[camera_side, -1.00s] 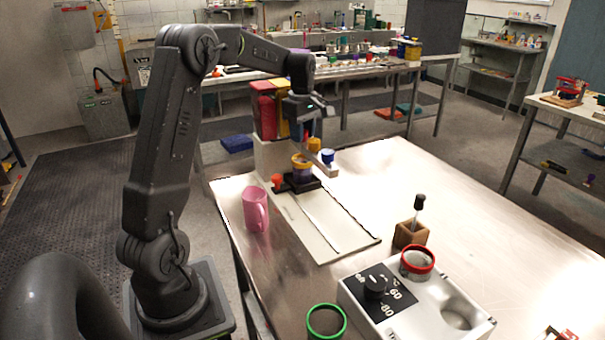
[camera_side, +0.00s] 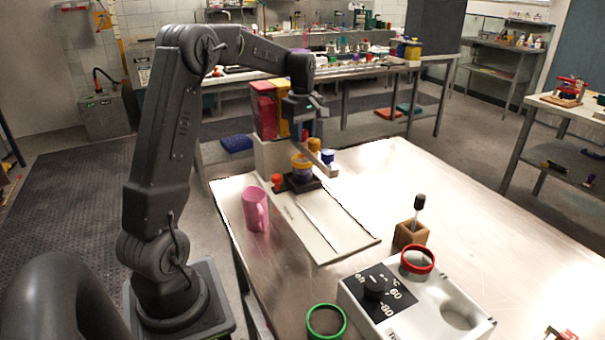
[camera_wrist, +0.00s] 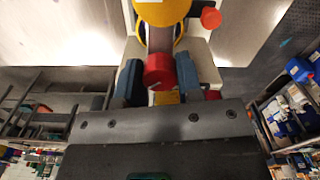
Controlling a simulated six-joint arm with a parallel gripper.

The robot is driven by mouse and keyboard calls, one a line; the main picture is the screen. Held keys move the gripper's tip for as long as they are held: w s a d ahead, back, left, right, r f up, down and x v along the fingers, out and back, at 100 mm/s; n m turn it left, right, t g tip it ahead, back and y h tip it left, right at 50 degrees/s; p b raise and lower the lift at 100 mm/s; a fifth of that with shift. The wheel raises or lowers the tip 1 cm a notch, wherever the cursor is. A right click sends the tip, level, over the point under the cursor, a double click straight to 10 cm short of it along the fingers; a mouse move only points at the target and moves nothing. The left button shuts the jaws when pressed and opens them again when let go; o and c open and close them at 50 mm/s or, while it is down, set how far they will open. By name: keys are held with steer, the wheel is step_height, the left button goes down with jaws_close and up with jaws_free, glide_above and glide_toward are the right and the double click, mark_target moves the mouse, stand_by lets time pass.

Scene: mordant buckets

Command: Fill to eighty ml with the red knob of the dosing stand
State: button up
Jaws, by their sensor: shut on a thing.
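The dosing stand (camera_side: 271,160) is at the far left of the table, with red (camera_side: 263,108) and yellow (camera_side: 283,118) tanks. My gripper (camera_wrist: 158,78) is shut on the red knob (camera_wrist: 159,70), with a blue-grey finger on each side; in the side view, my gripper (camera_side: 307,128) is in front of the tanks, and the knob is mostly hidden. Below the spouts, a yellow-rimmed bucket (camera_side: 301,168) stands on a dark base (camera_side: 300,184). Its yellow rim (camera_wrist: 160,10) shows in the wrist view. The fill level and any reading cannot be made out.
A yellow knob (camera_side: 314,145) and a blue knob (camera_side: 327,156) are close by on the right. A pink mug (camera_side: 255,211) stands in front. A heater (camera_side: 422,303) with a red-rimmed bucket (camera_side: 418,261) and a green-rimmed bucket (camera_side: 326,322) are nearer.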

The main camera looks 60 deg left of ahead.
steer(key=m, duration=0.4)
steer(key=shift+r, duration=0.1)
steer(key=m, duration=0.5)
steer(key=o, duration=0.7)
steer(key=shift+r, duration=2.9)
